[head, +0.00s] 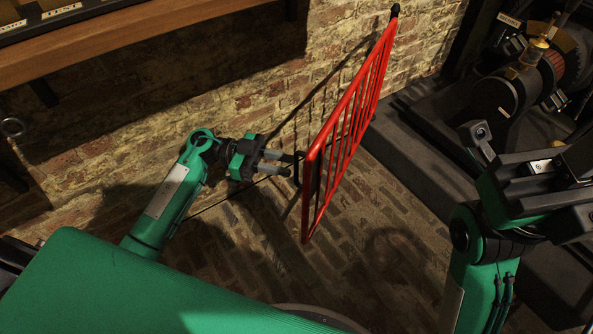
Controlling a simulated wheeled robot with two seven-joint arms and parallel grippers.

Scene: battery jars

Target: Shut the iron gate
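The iron gate (345,125) is a red barred panel, upright and slanting away from the brick wall into the room. Its far top corner meets a dark post near the wall. A black handle (297,172) stands on its near edge, on the left side. My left gripper (291,164) points right at the handle, its two grey fingers apart. The fingertips are at or just short of the handle; I cannot tell whether they touch it. My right gripper (480,140) is at the right, clear of the gate, dark and partly hidden; its finger gap is not clear.
A brick wall (270,85) runs behind the gate. A wooden shelf (130,45) juts out at the upper left. Dark machinery (515,90) stands on a grey plinth (410,150) right of the gate. The brick floor (385,215) in front is clear.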

